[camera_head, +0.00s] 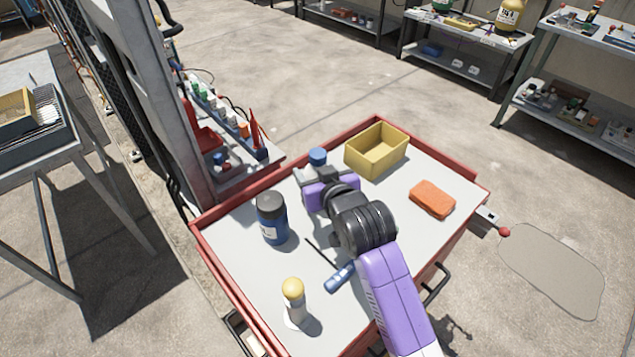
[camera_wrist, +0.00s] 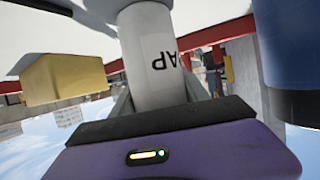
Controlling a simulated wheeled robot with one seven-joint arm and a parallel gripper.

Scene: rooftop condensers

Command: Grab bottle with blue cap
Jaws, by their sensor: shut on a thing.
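The bottle with the blue cap (camera_head: 317,156) is at the far side of the red cart's tray, left of the yellow bin. My gripper (camera_head: 311,175) is shut around it from the near side, and the bottle's body is mostly hidden behind the gripper. In the wrist view, which is upside down, the bottle's pale body (camera_wrist: 152,55) with dark letters stands between my fingers. Its cap is out of that view. I cannot tell whether its base touches the tray.
The red-rimmed cart (camera_head: 219,263) also holds a dark blue bottle (camera_head: 271,222), a yellow-capped bottle (camera_head: 294,298), a blue-handled screwdriver (camera_head: 340,276), a yellow bin (camera_head: 366,163) and an orange sponge (camera_head: 432,199). A grey post (camera_head: 173,100) and tool shelf stand close on the left.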

